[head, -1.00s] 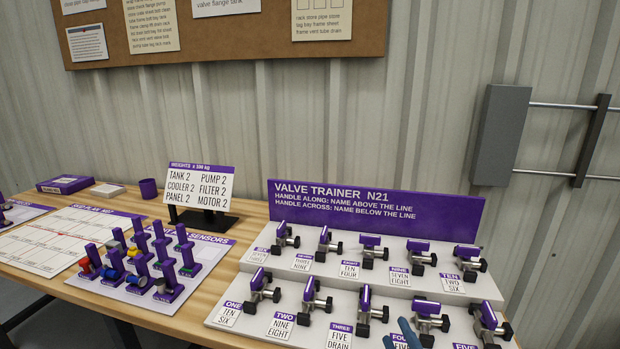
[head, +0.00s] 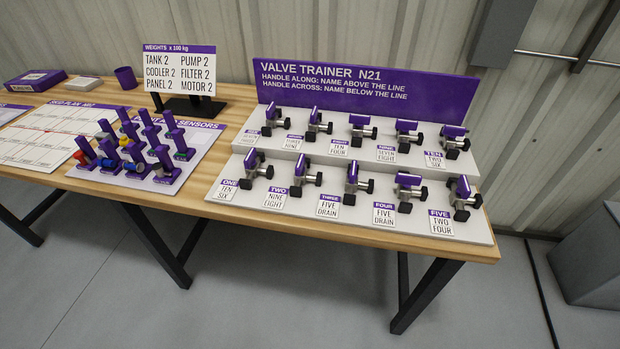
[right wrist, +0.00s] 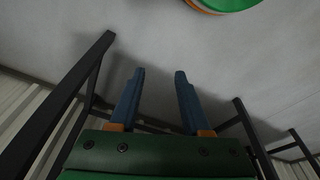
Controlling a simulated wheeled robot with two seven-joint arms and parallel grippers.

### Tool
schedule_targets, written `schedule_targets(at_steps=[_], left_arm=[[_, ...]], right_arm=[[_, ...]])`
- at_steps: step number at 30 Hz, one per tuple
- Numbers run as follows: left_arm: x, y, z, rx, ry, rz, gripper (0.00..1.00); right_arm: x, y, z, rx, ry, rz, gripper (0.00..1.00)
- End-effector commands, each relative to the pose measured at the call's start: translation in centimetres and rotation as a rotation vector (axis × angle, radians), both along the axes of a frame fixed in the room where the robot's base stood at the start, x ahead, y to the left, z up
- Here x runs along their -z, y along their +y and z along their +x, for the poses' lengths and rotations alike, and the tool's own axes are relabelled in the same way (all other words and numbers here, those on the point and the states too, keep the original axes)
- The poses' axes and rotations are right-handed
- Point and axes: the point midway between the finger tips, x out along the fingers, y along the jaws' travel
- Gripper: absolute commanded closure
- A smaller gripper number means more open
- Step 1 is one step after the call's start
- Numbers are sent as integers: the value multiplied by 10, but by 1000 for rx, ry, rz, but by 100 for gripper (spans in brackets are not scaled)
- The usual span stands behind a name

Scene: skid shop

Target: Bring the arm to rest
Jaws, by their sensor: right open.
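My right gripper (right wrist: 160,85) shows in the right wrist view with its two blue fingers apart and nothing between them. It is over the grey floor, clear of any object, with dark metal legs (right wrist: 75,85) beside it. Neither gripper shows in the head view now. The valve trainer (head: 365,85) stands on the wooden bench in the head view, with two rows of purple-handled valves. Nothing touches the valves.
The bench (head: 190,215) also holds a weights sign (head: 180,68), a sensor board (head: 205,140), a plan sheet (head: 20,152) and a purple cup (head: 126,78). A grey box (head: 590,260) stands at the right. The floor in front is clear.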

Motion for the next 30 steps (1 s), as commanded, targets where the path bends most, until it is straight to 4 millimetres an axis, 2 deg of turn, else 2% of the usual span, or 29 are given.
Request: schedule_targets(at_steps=[3, 6, 9, 12, 30], left_arm=[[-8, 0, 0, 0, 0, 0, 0], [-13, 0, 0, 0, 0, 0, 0], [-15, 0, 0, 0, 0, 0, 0], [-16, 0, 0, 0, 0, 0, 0], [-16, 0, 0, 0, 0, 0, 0]], right_arm=[[46, -5, -34, -9, 51, -7, 52], [78, -11, -74, -18, 87, -12, 52], [94, -18, -107, -24, 109, -17, 52], [100, -21, -124, -29, 120, -19, 52], [101, -22, -129, -30, 122, -19, 52]])
